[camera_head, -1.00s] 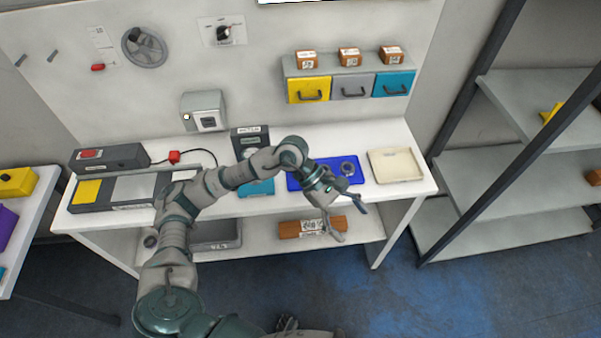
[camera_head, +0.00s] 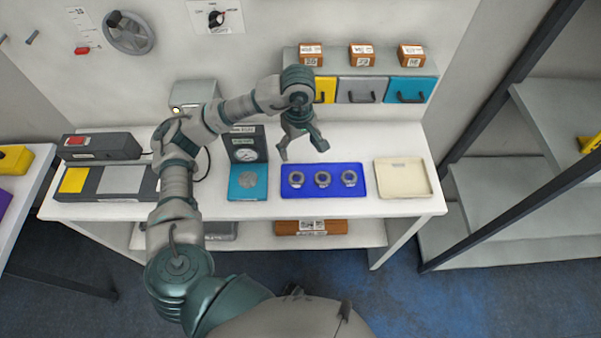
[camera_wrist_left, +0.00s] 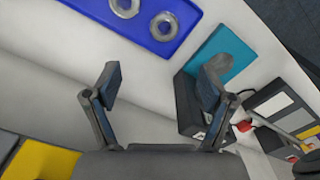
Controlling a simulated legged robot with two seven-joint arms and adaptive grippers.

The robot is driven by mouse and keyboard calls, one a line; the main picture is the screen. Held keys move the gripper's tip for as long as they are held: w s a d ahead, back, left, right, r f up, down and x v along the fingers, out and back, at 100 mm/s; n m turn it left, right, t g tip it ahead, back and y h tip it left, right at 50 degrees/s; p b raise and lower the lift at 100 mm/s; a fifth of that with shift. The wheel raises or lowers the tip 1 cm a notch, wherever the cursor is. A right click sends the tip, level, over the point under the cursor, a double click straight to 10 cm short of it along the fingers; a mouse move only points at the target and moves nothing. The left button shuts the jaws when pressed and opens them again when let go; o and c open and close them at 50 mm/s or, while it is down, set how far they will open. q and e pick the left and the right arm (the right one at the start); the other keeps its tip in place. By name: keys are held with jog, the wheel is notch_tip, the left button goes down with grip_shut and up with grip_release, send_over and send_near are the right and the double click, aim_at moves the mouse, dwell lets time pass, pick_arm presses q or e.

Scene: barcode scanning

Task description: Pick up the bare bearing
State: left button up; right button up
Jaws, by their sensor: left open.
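Three ring-shaped metal bearings lie in a row on a blue tray (camera_head: 358,193) on the white workbench: a left one (camera_head: 297,178), a middle one (camera_head: 323,179) and a right one (camera_head: 349,178). I cannot tell which is the bare bearing. My left gripper (camera_head: 302,153) is open and empty, above the bench just behind the tray. In the left wrist view the open fingers (camera_wrist_left: 165,72) point toward the bench. Two bearings, one (camera_wrist_left: 163,27) whole and one (camera_wrist_left: 125,6) cut by the frame edge, show beyond them on the tray. My right gripper is not in view.
A cream tray (camera_head: 404,190) stands right of the blue tray. A dark dial device with a teal plate (camera_head: 248,194) stands to its left. Drawers (camera_head: 358,90) with small boxes on top hang behind. A scale-like device (camera_head: 108,182) is at the far left.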

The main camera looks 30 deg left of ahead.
pick_arm(q)
send_over(297, 178)
jog(key=f, duration=0.9)
jog(key=shift+w+d+f, duration=0.15)
jog(key=shift+w+f, duration=0.1)
jog(key=shift+w, duration=0.1)
jog(key=shift+s+f, duration=0.15)
jog(key=shift+f, duration=0.1)
jog(key=f, duration=0.3)
jog(key=shift+s+f+p, duration=0.25)
jog(key=shift+f+p, duration=0.1)
jog(key=shift+f, duration=0.5)
jog(key=c, duration=1.3)
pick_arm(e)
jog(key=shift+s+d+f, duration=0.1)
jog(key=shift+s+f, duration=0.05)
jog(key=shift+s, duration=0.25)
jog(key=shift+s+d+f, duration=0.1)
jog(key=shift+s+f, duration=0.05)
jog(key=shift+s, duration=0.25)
pick_arm(q)
jog(key=shift+r, duration=0.1)
jog(key=shift+c, duration=0.2)
